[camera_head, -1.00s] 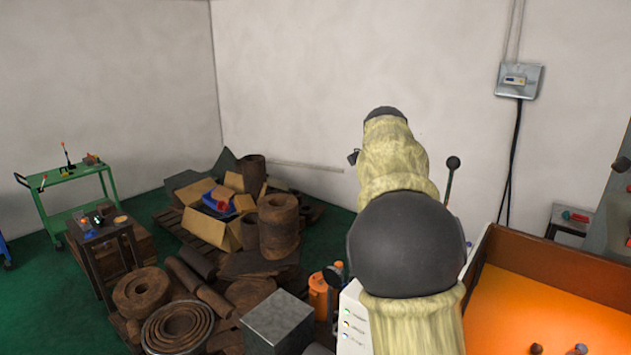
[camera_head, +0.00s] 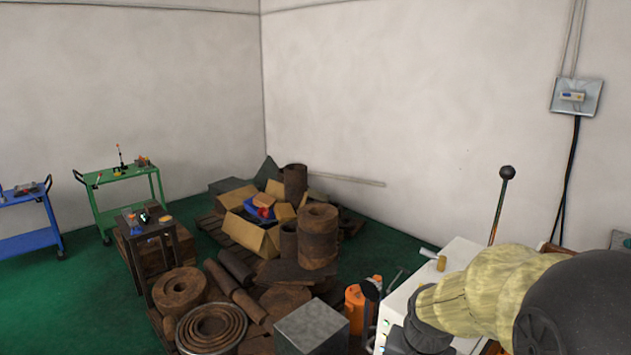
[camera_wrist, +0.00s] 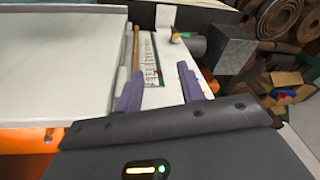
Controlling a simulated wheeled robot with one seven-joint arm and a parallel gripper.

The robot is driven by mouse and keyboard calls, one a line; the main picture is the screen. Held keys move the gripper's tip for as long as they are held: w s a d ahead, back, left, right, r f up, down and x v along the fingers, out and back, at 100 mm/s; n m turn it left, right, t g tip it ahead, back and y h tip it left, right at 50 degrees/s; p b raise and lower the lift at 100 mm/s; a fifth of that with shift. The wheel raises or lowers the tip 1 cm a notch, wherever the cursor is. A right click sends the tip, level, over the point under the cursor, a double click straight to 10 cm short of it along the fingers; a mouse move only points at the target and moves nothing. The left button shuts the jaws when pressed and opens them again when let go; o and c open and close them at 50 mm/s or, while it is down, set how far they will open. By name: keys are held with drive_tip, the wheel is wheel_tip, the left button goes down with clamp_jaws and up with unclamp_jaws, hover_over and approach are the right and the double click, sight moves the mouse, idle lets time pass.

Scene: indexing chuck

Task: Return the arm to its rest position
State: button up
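My arm, in a pale yellow sleeve with dark joints, reaches in from the lower right of the head view, over the white cabinet (camera_head: 455,262). In the wrist view my gripper (camera_wrist: 160,84) shows two purple fingers set well apart, with nothing between them. Below and beyond the fingers is a white surface with a printed strip (camera_wrist: 153,62). The fingertips do not show in the head view.
A black-knobbed lever (camera_head: 501,200) stands behind the cabinet. A grey metal block (camera_head: 311,328) and an orange bottle (camera_head: 355,308) are left of it. Rusty rolls (camera_head: 317,237) and boxes fill the floor pile. A green cart (camera_head: 125,176) and blue cart (camera_head: 27,217) stand far left.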

drive_tip(key=s+a+f+n, duration=0.2)
drive_tip(key=s+f+n, duration=0.2)
drive_tip(key=s+n, duration=0.1)
drive_tip(key=shift+s+n+b, duration=0.3)
drive_tip(key=shift+s, duration=0.35)
